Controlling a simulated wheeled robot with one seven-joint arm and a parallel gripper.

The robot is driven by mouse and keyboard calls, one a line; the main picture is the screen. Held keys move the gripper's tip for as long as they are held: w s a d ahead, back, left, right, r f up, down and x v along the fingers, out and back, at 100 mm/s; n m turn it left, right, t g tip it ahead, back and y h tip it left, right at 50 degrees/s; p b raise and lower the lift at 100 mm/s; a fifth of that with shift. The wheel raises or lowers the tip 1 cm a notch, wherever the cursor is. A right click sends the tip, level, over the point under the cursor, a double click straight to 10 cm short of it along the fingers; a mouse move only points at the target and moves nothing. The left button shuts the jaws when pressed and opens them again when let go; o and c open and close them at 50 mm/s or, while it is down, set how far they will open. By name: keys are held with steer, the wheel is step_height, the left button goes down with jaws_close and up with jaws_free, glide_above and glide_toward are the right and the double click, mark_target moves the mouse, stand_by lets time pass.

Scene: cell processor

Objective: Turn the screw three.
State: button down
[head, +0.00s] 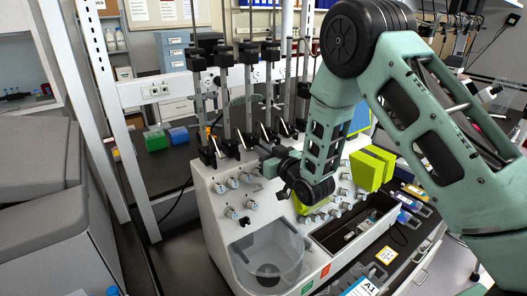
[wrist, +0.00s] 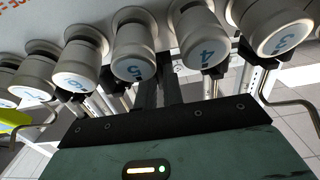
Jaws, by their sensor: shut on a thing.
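The white machine (head: 225,240) has a row of black clamps on upright metal rods along its back edge. My gripper (head: 268,156) reaches left over its top, close to this row. In the wrist view, the dark fingers of my gripper (wrist: 168,88) are shut between and behind two white knobs. What they hold is hidden. White knobs with blue numbers cross the wrist view upside down. One reads 4 (wrist: 206,56), and one to its left looks like 5 (wrist: 133,68). The digit on the rightmost knob (wrist: 285,38) is unclear. I cannot tell which part is screw three.
A clear round bowl (head: 268,256) is at the machine's front. Yellow-green blocks (head: 368,170) stand to its right. Blue (head: 179,138) and green (head: 155,140) boxes sit on the bench behind. Upright rods (head: 225,100) stand close to my gripper. Bent metal rods (wrist: 290,102) flank it.

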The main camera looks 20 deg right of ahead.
steer(key=shift+f+b, duration=0.1)
steer(key=shift+b, duration=0.3)
steer(key=n+b, duration=0.2)
steer(key=b, duration=0.1)
steer(key=shift+f, duration=0.25)
steer(key=n+b, duration=0.3)
steer(key=b, duration=0.3)
steer(key=shift+a+n, duration=0.1)
steer(key=shift+n, duration=0.2)
steer(key=n+b, duration=0.3)
steer(key=b, duration=0.2)
steer(key=shift+r+n+b, duration=0.2)
steer(key=shift+n+b, duration=0.6)
steer(key=c, duration=1.5)
jaws_free()
steer(key=shift+s, duration=0.15)
